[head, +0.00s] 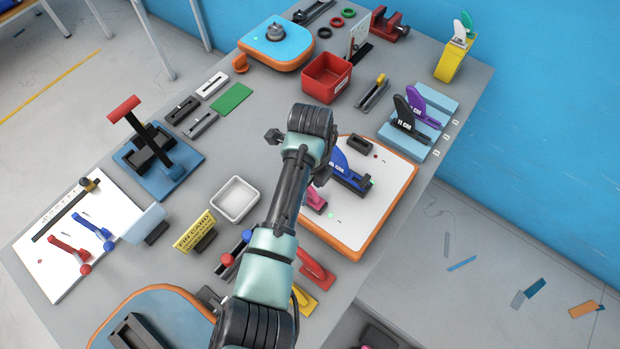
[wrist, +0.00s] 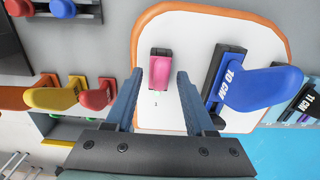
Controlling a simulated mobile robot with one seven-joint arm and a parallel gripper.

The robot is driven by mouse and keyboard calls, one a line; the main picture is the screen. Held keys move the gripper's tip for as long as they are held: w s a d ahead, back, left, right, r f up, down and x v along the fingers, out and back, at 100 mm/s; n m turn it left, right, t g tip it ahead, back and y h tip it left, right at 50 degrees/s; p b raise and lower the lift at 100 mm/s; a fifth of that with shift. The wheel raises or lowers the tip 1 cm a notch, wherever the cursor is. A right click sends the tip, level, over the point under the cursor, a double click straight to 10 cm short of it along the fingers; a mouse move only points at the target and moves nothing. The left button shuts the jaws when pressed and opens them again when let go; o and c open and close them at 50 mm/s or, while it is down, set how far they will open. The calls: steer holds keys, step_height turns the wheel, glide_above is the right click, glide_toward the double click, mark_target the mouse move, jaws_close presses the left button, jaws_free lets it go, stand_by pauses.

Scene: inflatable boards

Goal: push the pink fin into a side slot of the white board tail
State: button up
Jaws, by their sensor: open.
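The white board tail (head: 375,215) with an orange rim lies right of my arm in the head view; it fills the middle of the wrist view (wrist: 200,35). The pink fin (head: 315,197) is on its left part, partly hidden by my arm. In the wrist view the pink fin (wrist: 160,70) shows from above at a small dark-edged slot box; I cannot tell how deep it sits. A blue fin marked 10 CM (wrist: 255,88) stands in the dark middle box. My gripper (wrist: 160,76) is open, its fingers on either side of the pink fin, with visible gaps.
A small dark box (head: 359,144) sits on the board's far part. Black and purple fins (head: 418,101) stand in a light-blue rack beyond. Red (head: 316,268) and yellow (head: 303,300) fins lie near the board's near edge. A white tray (head: 235,200) is left of my arm.

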step_height(320, 180, up, 13)
stand_by(0.3)
steer(key=shift+f, duration=0.1)
stand_by(0.4)
steer(key=w+d+r+n+t+h, duration=0.1)
steer(key=w+d+r+n+t, duration=0.25)
steer(key=r, duration=0.55)
steer(key=w+d+r+n+t+h, duration=0.1)
steer(key=w+d+r+n+t, duration=0.15)
steer(key=w+r+t, duration=0.4)
steer(key=w+d+r+n+t+h, duration=0.1)
steer(key=d+r+n+t, duration=0.2)
steer(key=r, duration=0.7)
steer(key=s+a+r+n+t, duration=0.2)
steer(key=s+r+n+t, duration=0.15)
steer(key=r, duration=0.55)
steer(key=s+a+r+n+t, duration=0.25)
steer(key=r+n+t, duration=0.25)
steer(key=r, duration=0.4)
steer(key=s+a+r+n+t+y, duration=0.3)
steer(key=s+r+n+t, duration=0.3)
steer(key=s+r, duration=0.5)
steer(key=shift+s+a+n+b, duration=0.35)
steer(key=shift+s+n+b, duration=0.1)
steer(key=shift+s+n, duration=0.45)
